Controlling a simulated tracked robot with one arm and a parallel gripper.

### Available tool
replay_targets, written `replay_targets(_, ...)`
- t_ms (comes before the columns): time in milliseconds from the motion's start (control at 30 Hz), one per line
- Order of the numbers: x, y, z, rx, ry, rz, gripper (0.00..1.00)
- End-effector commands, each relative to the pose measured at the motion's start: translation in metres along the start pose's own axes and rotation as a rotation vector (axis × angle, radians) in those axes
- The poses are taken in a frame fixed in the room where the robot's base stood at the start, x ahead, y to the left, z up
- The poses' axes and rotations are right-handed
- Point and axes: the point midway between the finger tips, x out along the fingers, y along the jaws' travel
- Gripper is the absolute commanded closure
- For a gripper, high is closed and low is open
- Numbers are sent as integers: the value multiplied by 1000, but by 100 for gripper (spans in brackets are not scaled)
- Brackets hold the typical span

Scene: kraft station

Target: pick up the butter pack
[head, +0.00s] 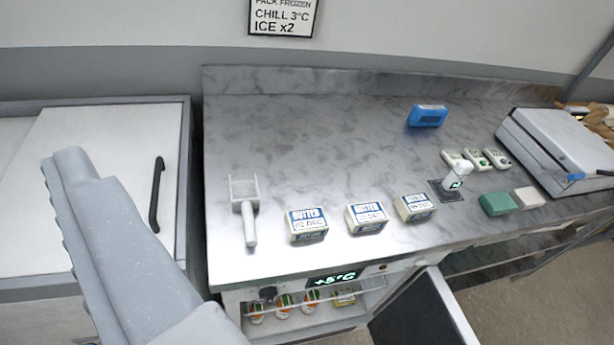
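Three butter packs stand in a row along the front of the marble counter (290,150): a left one (306,225), a middle one (366,217) and a right one (415,207). Each is pale with a blue "BUTTER" label and a date line too small to read surely. My gripper (72,165) shows as a grey ridged part at the lower left, in front of the white-lidded chest. It is apart from the packs in the picture. Only one finger-like part shows, so its opening cannot be judged.
A blue device (428,115), small white boxes (475,158), a green block (498,203) and a grey case (560,150) are to the right. Below, an open fridge (300,312) holds jars; its dark door (425,315) juts out.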

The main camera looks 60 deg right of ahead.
Motion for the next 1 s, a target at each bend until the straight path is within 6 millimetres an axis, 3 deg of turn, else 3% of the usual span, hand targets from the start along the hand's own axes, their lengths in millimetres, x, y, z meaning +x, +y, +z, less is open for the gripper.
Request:
replay_targets(133,68,58,43,10,-43,91,0)
replay_targets(200,103,92,76,20,-64,146,0)
replay_targets(300,140,144,130,32,-89,221,0)
replay_targets(400,161,194,189,50,-113,286,0)
replay_targets(533,166,250,267,80,-138,360,0)
replay_targets(700,151,296,343,120,-154,426,0)
replay_targets(833,138,311,379,145,-163,453,0)
replay_targets(1000,134,318,391,153,-157,465,0)
